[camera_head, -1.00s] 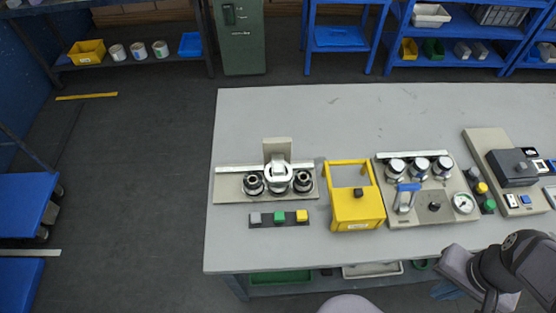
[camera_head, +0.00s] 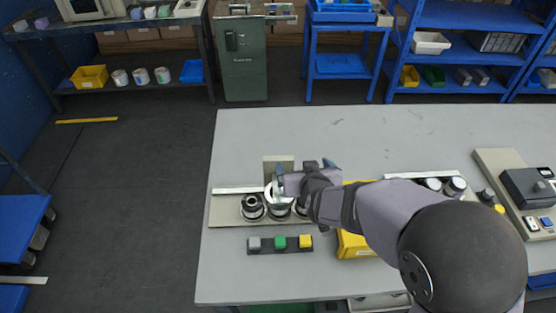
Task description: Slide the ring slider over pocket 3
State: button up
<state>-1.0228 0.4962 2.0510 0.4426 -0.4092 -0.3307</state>
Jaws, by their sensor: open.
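The fixture base (camera_head: 226,212) lies at the left of the table, with a row of round pockets. The left pocket (camera_head: 251,206) shows a dark centre in a metal rim. A bright silver ring, which looks like the ring slider (camera_head: 275,208), sits at the middle position in front of an upright beige plate (camera_head: 272,163). The right pocket is mostly hidden behind my gripper, and I cannot read any pocket numbers. My gripper (camera_head: 284,186) is open, at the ring's upper right in the picture. I cannot tell whether its fingers touch the ring.
A strip of grey, green and yellow buttons (camera_head: 279,244) lies in front of the fixture. A yellow frame (camera_head: 352,246) is mostly behind my arm. Another station with metal cylinders (camera_head: 455,186) and a grey device (camera_head: 528,187) stand at right. The table's back is clear.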

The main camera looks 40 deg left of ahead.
aim_at(278, 157)
jog(key=shift+n+t+y, duration=0.3)
jog(key=shift+n+y, duration=0.1)
jog(key=shift+y, duration=0.3)
jog(key=s+a, duration=0.1)
jog(key=a, duration=0.1)
jog(key=s+a, duration=0.1)
jog(key=s+a+f+b, duration=0.1)
jog(key=a, duration=0.1)
jog(key=shift+s+a, duration=0.35)
jog(key=shift+w+a+f+m+t+b, duration=0.1)
jog(key=shift+w+f+m+t+b, duration=0.05)
jog(key=shift+f+m+t+b, duration=0.3)
jog(key=shift+w+a+r+m+t, duration=0.1)
jog(key=shift+w+m+t, duration=0.15)
jog(key=shift+m, duration=0.1)
jog(key=p+x, duration=0.1)
jog(key=x, duration=0.6)
jog(key=shift+p, duration=0.35)
